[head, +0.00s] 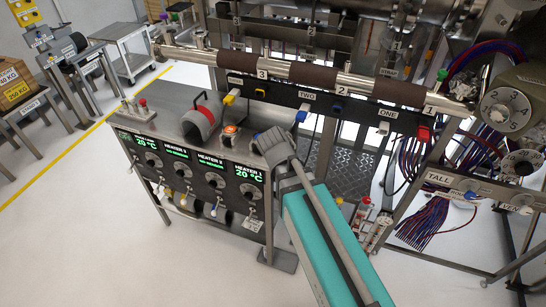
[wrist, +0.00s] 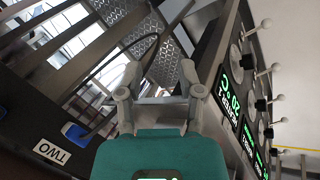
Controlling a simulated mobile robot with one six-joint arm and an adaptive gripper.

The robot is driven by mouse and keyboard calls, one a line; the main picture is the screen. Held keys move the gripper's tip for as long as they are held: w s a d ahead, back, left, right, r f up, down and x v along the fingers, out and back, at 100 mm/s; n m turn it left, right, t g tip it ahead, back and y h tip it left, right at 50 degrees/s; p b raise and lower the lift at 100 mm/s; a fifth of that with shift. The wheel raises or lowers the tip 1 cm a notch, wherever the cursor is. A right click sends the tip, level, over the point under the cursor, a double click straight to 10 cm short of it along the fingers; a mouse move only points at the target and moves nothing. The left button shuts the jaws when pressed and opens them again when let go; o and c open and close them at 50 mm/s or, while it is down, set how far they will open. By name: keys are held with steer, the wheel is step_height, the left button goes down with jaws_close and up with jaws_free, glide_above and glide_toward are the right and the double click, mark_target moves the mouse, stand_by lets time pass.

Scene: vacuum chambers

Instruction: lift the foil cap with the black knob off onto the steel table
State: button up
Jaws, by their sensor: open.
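I cannot make out a foil cap with a black knob in either view. I cannot tell which surface is the steel table; a bare steel top (head: 165,103) on the heater cabinet shows in the head view. My gripper (head: 268,142) is over the right end of that cabinet, near its orange button. In the wrist view my gripper (wrist: 160,82) has its two fingers apart with nothing between them.
The heater cabinet's front has green displays (head: 249,173) and knobs. A horizontal pipe with brown sleeves (head: 313,75) and a black socket strip (head: 345,103) run behind my gripper. Wire bundles (head: 425,222) hang at right.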

steer(key=s+d+f+m+g+y, duration=0.2)
steer(key=s+d+m, duration=0.4)
steer(key=d, duration=0.3)
steer(key=shift+s+d+m+g+y, duration=0.2)
steer(key=shift+d+m+g+y, duration=0.1)
steer(key=shift+g+y, duration=0.6)
steer(key=shift+o, duration=0.6)
steer(key=shift+a, duration=0.1)
